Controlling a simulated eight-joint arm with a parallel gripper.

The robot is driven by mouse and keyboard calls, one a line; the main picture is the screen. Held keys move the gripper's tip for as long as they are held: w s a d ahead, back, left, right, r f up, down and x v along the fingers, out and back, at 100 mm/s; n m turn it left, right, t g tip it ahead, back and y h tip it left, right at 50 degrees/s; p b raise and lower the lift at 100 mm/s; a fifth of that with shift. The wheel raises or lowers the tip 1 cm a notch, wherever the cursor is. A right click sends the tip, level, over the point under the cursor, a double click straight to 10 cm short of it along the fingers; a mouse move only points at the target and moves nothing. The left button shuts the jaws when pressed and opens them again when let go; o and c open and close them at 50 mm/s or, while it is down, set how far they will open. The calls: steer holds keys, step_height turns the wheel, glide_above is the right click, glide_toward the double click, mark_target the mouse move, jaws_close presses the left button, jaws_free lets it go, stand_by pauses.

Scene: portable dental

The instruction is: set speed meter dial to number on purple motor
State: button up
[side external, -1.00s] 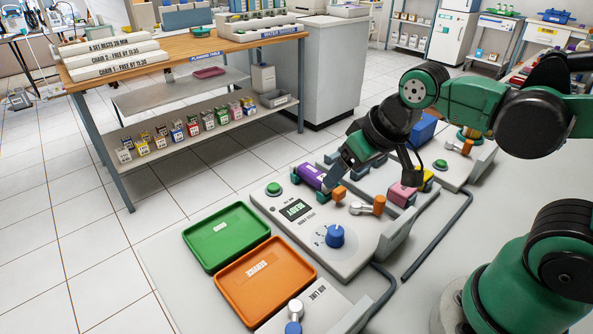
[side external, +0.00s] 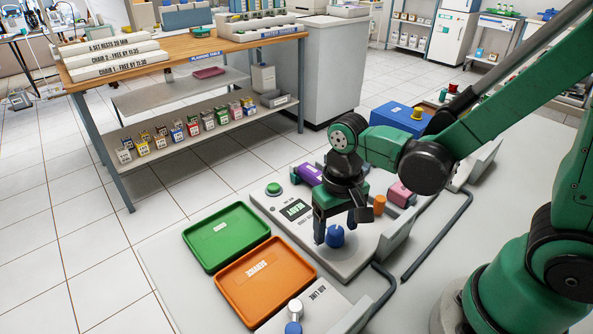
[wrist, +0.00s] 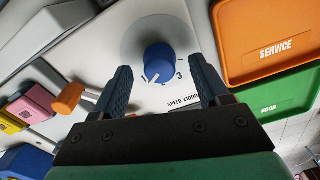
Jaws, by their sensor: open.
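The speed dial (side external: 336,237) is a blue round knob on the pale control panel (side external: 350,262). The printed scale shows 1, 2 and 3. My gripper (side external: 341,232) is open over the panel. Its two fingers (wrist: 159,75) stand apart on either side of the knob; contact cannot be told. The purple motor (side external: 309,174) lies behind my gripper, partly hidden; its pale label is too small to read.
A green tray (side external: 228,236) and an orange service tray (side external: 264,281) lie left of the panel. An orange-handled lever (wrist: 68,98) and a pink block (side external: 400,194) are close by. A green button (side external: 273,189) and a small display (side external: 296,209) are on the panel.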

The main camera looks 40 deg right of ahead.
steer(key=shift+f, duration=0.5)
jaws_close()
